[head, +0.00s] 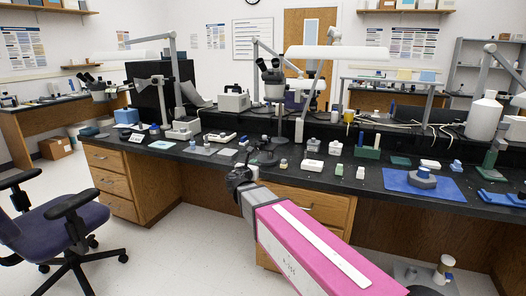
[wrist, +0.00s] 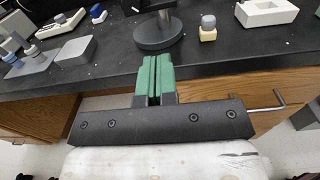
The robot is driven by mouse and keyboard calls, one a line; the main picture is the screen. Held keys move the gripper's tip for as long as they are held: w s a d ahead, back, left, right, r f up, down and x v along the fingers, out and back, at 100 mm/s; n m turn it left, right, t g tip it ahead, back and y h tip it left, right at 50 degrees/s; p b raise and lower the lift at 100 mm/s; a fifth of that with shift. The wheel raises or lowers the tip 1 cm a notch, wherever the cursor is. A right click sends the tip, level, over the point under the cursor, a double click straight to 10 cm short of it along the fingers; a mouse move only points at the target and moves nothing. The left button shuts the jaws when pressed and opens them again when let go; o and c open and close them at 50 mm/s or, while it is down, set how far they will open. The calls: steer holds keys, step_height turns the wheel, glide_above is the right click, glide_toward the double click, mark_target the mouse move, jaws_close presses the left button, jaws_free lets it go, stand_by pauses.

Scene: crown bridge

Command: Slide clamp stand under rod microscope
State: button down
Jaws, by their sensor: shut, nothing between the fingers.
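A microscope (head: 272,75) with twin eyepieces is held up on a thin upright rod over the black bench, right of the picture's middle. A dark stand with a round base (head: 262,158) is near the bench's front edge, below the microscope. In the wrist view, a round black base (wrist: 158,34) with a short post stands on the bench just beyond my fingertips; its top is cut off. I cannot tell surely whether it is the clamp stand. My gripper (head: 238,178) is at the bench's front edge. Its green fingers (wrist: 153,68) are shut and empty, apart from the base.
A small beige block with a blue-grey top (wrist: 208,28) and a white tray (wrist: 266,12) lie right of the base. Grey mats (wrist: 61,55) lie left. Drawers (head: 308,203) are below the bench edge. A purple chair (head: 52,232) stands at left.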

mark_target(267, 150)
steer(key=x, duration=1.4)
steer(key=shift+w+a+r, duration=0.1)
steer(key=shift+a+r, duration=0.1)
steer(key=shift+r, duration=0.1)
steer(key=x, duration=1.6)
steer(key=shift+w+r, duration=0.1)
steer(key=shift+r, duration=0.05)
steer(key=shift+s+a, duration=0.1)
steer(key=shift+s, duration=0.65)
steer(key=v, duration=1.2)
steer(key=shift+s+a, duration=0.15)
steer(key=shift+s, duration=0.15)
